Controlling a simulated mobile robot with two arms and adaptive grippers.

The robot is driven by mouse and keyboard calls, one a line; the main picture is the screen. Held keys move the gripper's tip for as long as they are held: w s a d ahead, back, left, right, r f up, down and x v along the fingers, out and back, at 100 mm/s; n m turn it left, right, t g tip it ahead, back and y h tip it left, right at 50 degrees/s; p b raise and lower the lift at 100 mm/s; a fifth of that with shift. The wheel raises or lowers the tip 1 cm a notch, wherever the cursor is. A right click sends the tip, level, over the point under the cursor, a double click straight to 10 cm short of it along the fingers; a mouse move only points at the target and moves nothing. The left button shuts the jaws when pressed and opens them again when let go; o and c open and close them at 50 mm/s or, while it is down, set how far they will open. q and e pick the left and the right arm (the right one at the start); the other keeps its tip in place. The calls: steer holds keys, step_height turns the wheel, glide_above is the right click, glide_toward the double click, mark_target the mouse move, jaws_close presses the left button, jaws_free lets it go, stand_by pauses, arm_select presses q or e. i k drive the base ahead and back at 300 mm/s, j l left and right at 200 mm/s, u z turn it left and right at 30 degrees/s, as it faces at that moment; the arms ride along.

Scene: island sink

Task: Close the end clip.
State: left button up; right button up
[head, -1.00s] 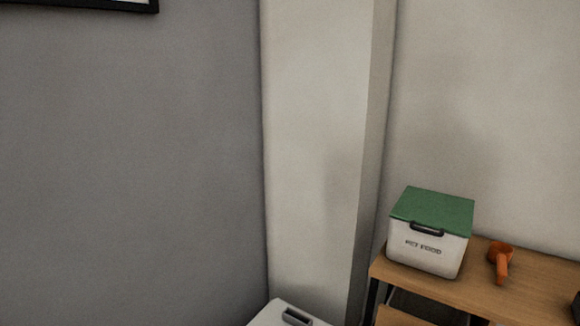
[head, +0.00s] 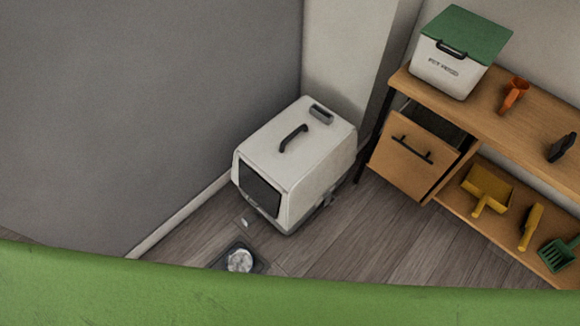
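A white pet box (head: 290,165) with a dark front flap (head: 259,190) stands on the floor against the grey wall. A black handle (head: 292,138) is on its top. A small grey fitting (head: 321,114) sits at the far end of the top; I cannot tell whether it is the end clip or whether it is open or closed. A grey base edge (head: 318,214) shows along its lower right side. Neither of my grippers is in view.
A wooden shelf unit (head: 490,120) stands at the right with its drawer front (head: 411,158) tilted out. It holds a pet food bin (head: 455,60), an orange scoop (head: 514,94) and a yellow dustpan (head: 487,188). A dark tray (head: 222,262) lies on the floor. A green surface (head: 250,295) crosses the foreground.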

mark_target(248, 220)
steer(key=k+l+u, duration=0.2)
steer(key=k, duration=1.25)
